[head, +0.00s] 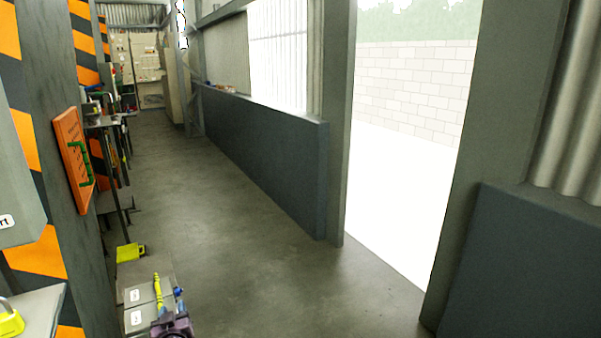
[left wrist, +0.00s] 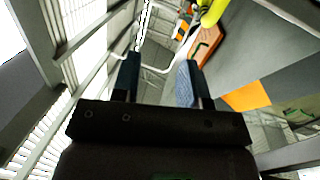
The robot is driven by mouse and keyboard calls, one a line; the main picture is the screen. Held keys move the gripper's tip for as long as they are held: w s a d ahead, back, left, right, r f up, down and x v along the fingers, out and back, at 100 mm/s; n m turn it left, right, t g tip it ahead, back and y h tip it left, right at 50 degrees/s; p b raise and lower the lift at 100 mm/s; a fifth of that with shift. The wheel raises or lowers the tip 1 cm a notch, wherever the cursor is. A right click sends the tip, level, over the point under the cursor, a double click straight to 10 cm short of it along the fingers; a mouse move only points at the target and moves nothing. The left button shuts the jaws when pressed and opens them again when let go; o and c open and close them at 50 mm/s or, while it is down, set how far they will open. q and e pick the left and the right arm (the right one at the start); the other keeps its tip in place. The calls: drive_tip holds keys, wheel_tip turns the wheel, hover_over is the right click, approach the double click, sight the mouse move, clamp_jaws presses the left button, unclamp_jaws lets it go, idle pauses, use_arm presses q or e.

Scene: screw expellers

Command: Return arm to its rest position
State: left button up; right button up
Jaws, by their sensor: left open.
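My left gripper (head: 170,298) shows at the bottom of the head view, left of centre. It points up and away, over light boxes or panels. In the left wrist view the left gripper (left wrist: 160,64) has two dark blue fingers set apart. No object is visibly clamped between them. A thin pale curved line passes behind the fingertips; I cannot tell what it belongs to. A blurred yellow thing (left wrist: 212,12) shows at the upper right, beyond the right finger. My right gripper is not in view.
An orange sign (head: 75,160) is fixed to the grey post at left. Yellow padlock-like things (head: 130,252) stand nearby. A bench with tools (head: 105,120) lines the left. The concrete floor (head: 225,230) is clear. A low dark wall (head: 265,150) and open doorway lie right.

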use_arm(q)
wheel_tip(320, 180, up, 6)
drive_tip(key=s+d+m+t+h, duration=0.1)
drive_tip(key=m+h, duration=0.1)
drive_tip(key=h, duration=0.1)
drive_tip(key=s+d+m+g+h+p, duration=0.1)
drive_tip(key=s+d+m+h, duration=0.15)
drive_tip(key=s, duration=0.85)
drive_tip(key=s+d+f+g, duration=0.1)
drive_tip(key=s+f, duration=0.1)
drive_tip(key=s, duration=0.8)
drive_tip(key=s+d+f+m+g+p, duration=0.1)
drive_tip(key=s+d+f+g, duration=0.1)
drive_tip(key=s, duration=0.8)
drive_tip(key=s+d+f+m+g, duration=0.1)
drive_tip(key=s+f+g, duration=0.1)
drive_tip(key=s, duration=0.8)
drive_tip(key=shift+s+d+f+h, duration=0.25)
drive_tip(key=shift+s+f+h, duration=0.1)
drive_tip(key=shift+f, duration=0.15)
drive_tip(key=shift+w+d, duration=0.1)
drive_tip(key=shift+d, duration=0.1)
